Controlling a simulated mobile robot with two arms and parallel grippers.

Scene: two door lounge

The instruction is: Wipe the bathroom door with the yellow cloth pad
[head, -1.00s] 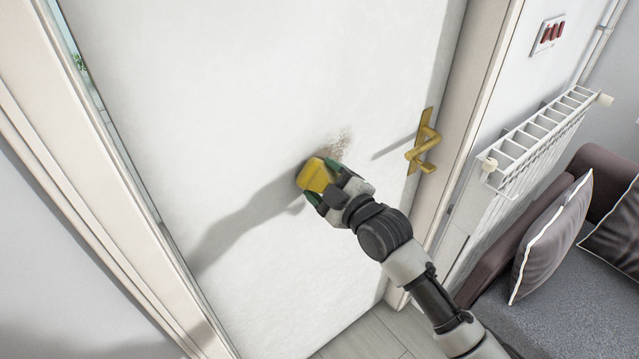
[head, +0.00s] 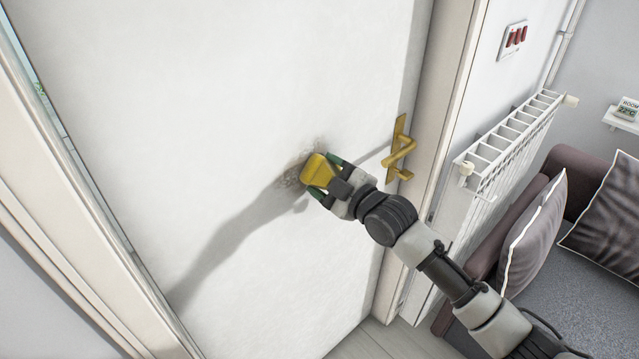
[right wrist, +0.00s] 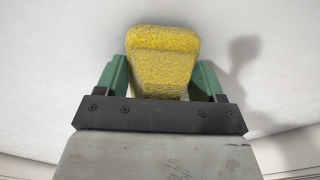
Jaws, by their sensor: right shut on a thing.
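The white bathroom door (head: 220,110) fills the middle of the head view. A brown-grey smudge (head: 290,178) shows on it, left of the brass handle and partly hidden behind the pad. My right gripper (head: 322,176) is shut on the yellow cloth pad (head: 317,170) and holds it in front of the smudge, at or very near the door. In the right wrist view the yellow pad (right wrist: 163,62) sits between the green fingers, facing the white surface. Whether the pad touches the door I cannot tell. My left gripper is not in view.
The brass handle (head: 399,150) sticks out from the door just right of my gripper. A white radiator (head: 515,140) and a red switch panel (head: 515,37) are on the wall at right. A grey sofa with cushions (head: 532,230) stands below the radiator.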

